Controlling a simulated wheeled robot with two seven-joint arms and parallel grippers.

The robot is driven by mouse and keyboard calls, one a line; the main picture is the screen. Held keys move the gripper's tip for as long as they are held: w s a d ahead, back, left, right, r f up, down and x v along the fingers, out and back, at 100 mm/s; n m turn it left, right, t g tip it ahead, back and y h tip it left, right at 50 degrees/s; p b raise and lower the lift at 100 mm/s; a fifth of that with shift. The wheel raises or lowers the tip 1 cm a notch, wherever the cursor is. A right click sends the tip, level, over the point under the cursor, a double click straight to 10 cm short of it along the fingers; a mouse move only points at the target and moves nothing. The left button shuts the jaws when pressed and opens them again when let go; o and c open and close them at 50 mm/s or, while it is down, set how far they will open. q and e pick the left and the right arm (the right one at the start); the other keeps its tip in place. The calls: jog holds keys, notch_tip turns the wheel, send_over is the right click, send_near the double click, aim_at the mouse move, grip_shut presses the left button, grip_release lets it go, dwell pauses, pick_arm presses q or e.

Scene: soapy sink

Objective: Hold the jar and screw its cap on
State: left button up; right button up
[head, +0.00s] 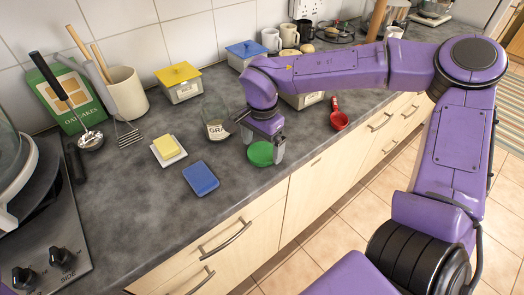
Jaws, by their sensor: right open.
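A round green cap (260,154) is near the worktop's front edge, at my right gripper (263,150). The gripper points down and is open, with its fingers around or just above the cap. I cannot tell whether they touch it. My left gripper is not in view.
A blue sponge (201,178) and a yellow block on a white dish (167,150) lie left of the cap. A red scoop (339,115) lies to the right. A yellow-lidded box (180,83) and a utensil pot (126,93) stand behind.

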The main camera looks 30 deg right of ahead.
jog(key=shift+f, duration=0.55)
jog(key=c, duration=0.9)
jog(key=shift+o, duration=0.2)
jog(key=shift+r, duration=0.15)
